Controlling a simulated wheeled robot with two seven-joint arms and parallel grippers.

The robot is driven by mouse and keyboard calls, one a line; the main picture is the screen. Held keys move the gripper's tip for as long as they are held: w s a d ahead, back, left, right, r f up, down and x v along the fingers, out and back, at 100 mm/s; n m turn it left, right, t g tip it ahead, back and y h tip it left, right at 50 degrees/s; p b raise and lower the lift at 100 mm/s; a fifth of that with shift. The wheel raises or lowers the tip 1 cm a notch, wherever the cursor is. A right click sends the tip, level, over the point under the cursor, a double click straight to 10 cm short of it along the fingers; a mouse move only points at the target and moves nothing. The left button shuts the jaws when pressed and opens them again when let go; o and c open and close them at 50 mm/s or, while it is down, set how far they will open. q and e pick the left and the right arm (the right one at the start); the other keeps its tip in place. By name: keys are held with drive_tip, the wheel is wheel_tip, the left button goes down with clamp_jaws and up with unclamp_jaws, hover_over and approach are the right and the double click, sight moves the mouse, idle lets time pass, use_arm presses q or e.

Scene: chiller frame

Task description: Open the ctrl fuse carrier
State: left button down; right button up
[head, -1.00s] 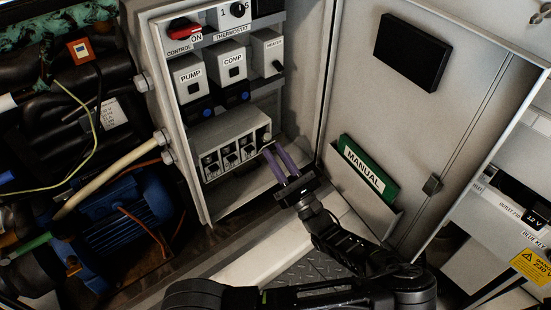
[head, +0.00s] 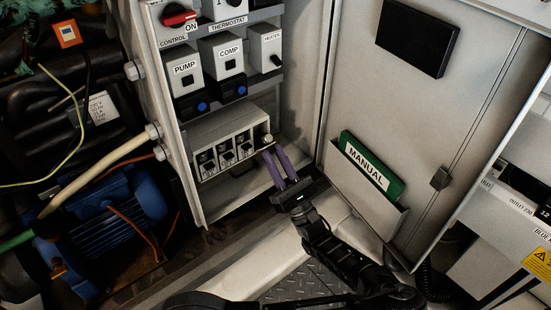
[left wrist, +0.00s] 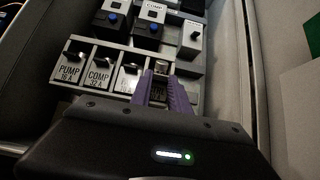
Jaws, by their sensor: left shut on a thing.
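The fuse block (head: 230,129) is a light grey box low in the open cabinet, with a row of fuse carriers. The left wrist view shows the pump carrier (left wrist: 76,57) and the comp carrier (left wrist: 103,61). The rightmost carrier (left wrist: 162,66), which I take as ctrl, also shows in the head view (head: 266,140); its label is mostly hidden by my fingers. My left gripper (head: 270,153) has purple fingers reaching up to this carrier from below. In the left wrist view the fingertips (left wrist: 160,77) are shut on its lower part. My right gripper is out of view.
Pump and comp switches (head: 186,69) with blue buttons sit above the fuse block. The cabinet door (head: 420,120) stands open at right, with a green manual (head: 371,168) in its pocket. A blue motor (head: 100,215) and hoses are at left.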

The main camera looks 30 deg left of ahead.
use_arm(q)
drive_tip(key=c, duration=1.2)
unclamp_jaws()
drive_tip(key=shift+c, duration=0.2)
drive_tip(key=b+v, duration=0.2)
drive_tip(key=v, duration=0.6)
